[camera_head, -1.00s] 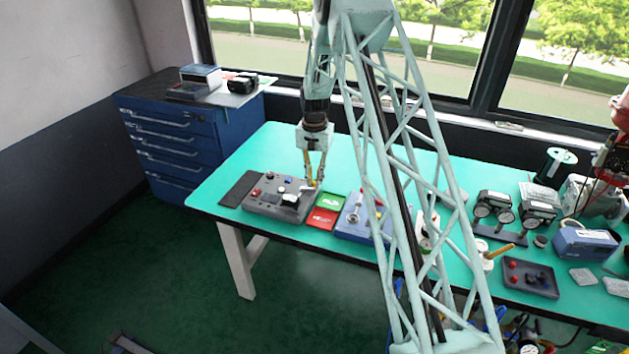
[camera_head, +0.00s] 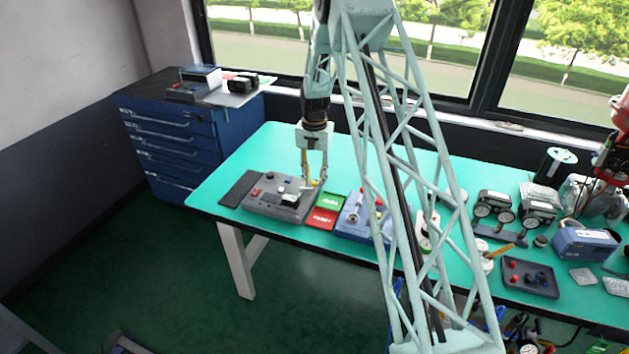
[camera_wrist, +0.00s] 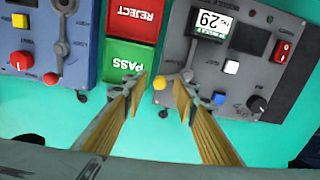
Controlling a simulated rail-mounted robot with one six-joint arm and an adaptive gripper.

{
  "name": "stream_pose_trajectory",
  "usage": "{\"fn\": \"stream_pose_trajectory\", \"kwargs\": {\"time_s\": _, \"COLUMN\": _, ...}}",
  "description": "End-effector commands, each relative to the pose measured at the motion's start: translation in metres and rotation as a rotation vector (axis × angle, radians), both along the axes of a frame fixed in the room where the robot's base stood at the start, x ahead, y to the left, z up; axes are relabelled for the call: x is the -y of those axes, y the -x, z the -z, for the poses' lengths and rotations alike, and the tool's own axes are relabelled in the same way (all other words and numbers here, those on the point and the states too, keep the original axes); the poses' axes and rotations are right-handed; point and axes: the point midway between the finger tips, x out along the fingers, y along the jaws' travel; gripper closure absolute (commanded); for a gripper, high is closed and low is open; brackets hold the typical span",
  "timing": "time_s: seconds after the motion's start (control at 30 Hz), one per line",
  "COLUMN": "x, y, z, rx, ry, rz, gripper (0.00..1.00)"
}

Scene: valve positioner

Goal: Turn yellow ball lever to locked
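The yellow ball (camera_wrist: 160,83) of the lever is at the edge of the grey device (camera_wrist: 250,75), beside the green PASS pad in the wrist view. A small grey metal part (camera_wrist: 187,75) lies just right of the ball; how the two join is unclear. My gripper (camera_wrist: 163,84) is open, one fingertip on each side of the ball, with visible gaps and no clear contact. In the head view my gripper (camera_head: 315,182) hangs over the right end of the same grey device (camera_head: 270,196). The lever is too small to read there, and no locked marking is legible.
Green PASS (camera_wrist: 131,60) and red REJECT (camera_wrist: 135,18) pads and a blue device (camera_wrist: 82,62) stand close by.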

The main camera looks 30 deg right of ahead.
Motion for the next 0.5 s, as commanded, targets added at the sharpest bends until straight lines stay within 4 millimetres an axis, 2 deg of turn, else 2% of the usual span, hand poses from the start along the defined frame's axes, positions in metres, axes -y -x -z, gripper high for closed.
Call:
{"fn": "stream_pose_trajectory", "kwargs": {"time_s": 0.27, "x": 0.0, "y": -0.001, "z": -0.022, "rx": 0.002, "ry": 0.001, "rz": 0.0, "gripper": 0.74}}
{"fn": "stream_pose_trajectory", "kwargs": {"time_s": 0.5, "x": 0.0, "y": -0.001, "z": -0.054, "rx": 0.002, "ry": 0.001, "rz": 0.0, "gripper": 0.74}}
